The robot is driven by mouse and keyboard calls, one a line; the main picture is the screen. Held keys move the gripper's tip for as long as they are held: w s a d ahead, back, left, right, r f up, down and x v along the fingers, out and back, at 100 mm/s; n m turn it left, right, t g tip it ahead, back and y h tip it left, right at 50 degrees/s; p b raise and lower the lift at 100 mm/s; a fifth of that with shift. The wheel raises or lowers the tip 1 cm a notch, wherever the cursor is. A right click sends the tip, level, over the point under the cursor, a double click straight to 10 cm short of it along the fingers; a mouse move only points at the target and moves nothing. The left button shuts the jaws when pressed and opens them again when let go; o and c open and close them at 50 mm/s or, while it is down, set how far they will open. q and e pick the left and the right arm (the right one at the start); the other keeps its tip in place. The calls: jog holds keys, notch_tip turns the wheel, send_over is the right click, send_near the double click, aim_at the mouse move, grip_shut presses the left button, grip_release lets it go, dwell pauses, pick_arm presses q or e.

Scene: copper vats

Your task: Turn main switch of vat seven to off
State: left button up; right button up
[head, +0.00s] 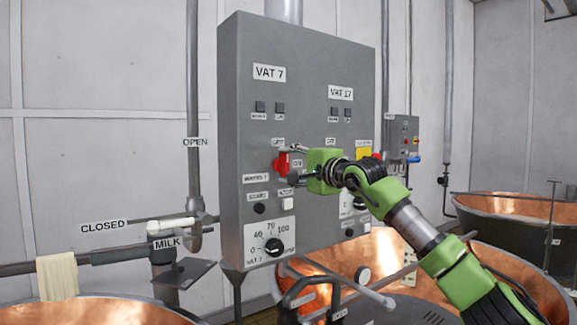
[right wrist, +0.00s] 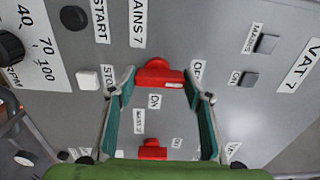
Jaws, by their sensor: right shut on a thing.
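The red main switch of vat seven (head: 281,163) is on the left half of the grey cabinet, under the VAT 7 label (head: 269,72). An OFF label (head: 278,142) is above it and an ON label (head: 298,163) to its right. My right gripper (head: 291,164) is at the switch, coming from the right. In the right wrist view the red switch (right wrist: 160,73) sits between the two fingertips, which are shut on it. Its handle lies upright on the panel, with a white mark towards the OFF label (right wrist: 197,71). My left gripper is not in view.
The cabinet (head: 230,130) also carries a second red switch (right wrist: 152,148) under VAT 17, START and STOP buttons and a dial (head: 273,247). Copper vats (head: 520,207) stand below and to the right.

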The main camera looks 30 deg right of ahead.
jog(key=o, duration=1.1)
jog(key=shift+a, duration=0.1)
jog(key=s, duration=0.4)
jog(key=s+d, duration=0.1)
jog(key=s, duration=0.7)
jog(key=shift+d, duration=0.35)
jog(key=shift+w, duration=0.1)
